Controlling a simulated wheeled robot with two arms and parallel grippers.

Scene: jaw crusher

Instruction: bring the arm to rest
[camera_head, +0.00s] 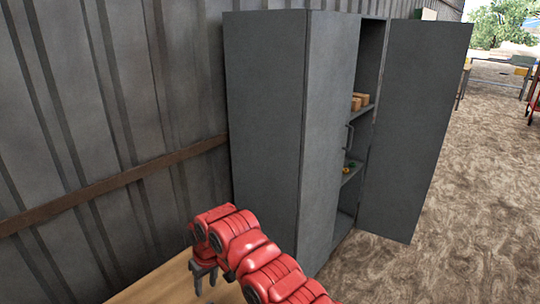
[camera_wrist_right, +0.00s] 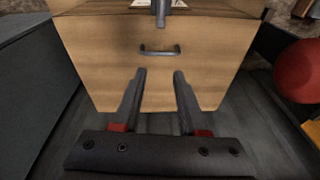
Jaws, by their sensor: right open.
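My right arm is red and reaches in from the bottom of the head view. My right gripper (camera_head: 204,277) points down over a light wooden surface (camera_head: 150,288) beside the grey cabinet. In the right wrist view my right gripper (camera_wrist_right: 154,78) shows two dark fingers spread apart with nothing between them. Beyond the fingertips is a wooden front (camera_wrist_right: 100,60) with a dark handle (camera_wrist_right: 160,51); the fingers appear apart from the handle. My left gripper is not in view.
A tall grey cabinet (camera_head: 265,120) stands against the corrugated wall (camera_head: 90,110). Its right door (camera_head: 415,130) is open, and small boxes (camera_head: 360,100) sit on a shelf. Rough ground (camera_head: 440,220) lies free on the right. A red rounded object (camera_wrist_right: 298,70) is at the wrist view's right edge.

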